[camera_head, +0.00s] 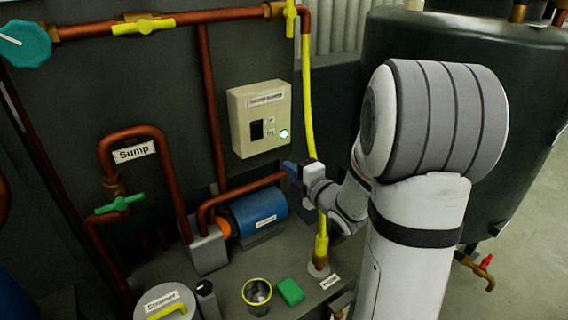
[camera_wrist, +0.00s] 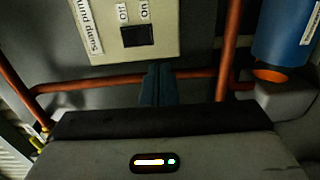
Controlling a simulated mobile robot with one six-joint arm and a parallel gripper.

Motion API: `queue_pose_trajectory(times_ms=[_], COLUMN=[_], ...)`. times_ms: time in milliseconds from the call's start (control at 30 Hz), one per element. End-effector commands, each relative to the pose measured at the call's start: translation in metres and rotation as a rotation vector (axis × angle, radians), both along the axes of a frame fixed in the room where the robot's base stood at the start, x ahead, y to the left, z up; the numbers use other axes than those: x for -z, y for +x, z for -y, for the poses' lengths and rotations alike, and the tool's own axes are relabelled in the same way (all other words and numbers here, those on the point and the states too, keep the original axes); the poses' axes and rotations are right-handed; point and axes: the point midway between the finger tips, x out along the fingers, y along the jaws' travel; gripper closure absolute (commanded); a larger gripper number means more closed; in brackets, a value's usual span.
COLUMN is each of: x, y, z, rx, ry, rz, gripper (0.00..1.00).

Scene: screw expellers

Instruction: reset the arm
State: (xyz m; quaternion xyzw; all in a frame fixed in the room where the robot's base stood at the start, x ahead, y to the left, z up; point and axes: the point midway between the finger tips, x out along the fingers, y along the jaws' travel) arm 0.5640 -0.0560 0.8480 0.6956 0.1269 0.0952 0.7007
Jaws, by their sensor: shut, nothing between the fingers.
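My gripper (camera_head: 289,168) is just below and to the right of the beige control box (camera_head: 246,118) in the head view, with its fingers pointing toward the dark wall. In the wrist view my gripper (camera_wrist: 157,72) has its two dark fingers together, with nothing between them. The box (camera_wrist: 165,22) shows upside down there, with a black switch (camera_wrist: 137,35) and Off and On labels. In the head view a green light (camera_head: 284,134) glows on the box. Whether the fingers touch the box cannot be told.
A copper pipe (camera_head: 240,188) runs below the box, above a blue pump motor (camera_head: 258,208). A yellow pipe (camera_head: 308,100) rises close by my gripper. A green sponge (camera_head: 290,291), a cup (camera_head: 257,293) and a strainer lid (camera_head: 163,303) are at the front. A dark tank (camera_head: 535,110) stands right.

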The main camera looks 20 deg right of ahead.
Motion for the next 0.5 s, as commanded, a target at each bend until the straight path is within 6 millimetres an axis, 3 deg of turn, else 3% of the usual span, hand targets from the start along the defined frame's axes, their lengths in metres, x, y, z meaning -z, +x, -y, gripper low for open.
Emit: queue_pose_trajectory(times_ms=[233,367,500], x=[-0.012,-0.037,-0.065], y=[0.001,-0.003,-0.019], z=[0.001,0.006,0.013], rx=[0.037,0.148,0.331], ry=[0.023,0.102,0.256], rz=[-0.051,-0.185,-0.374], gripper=[1.00,1.00,1.00])
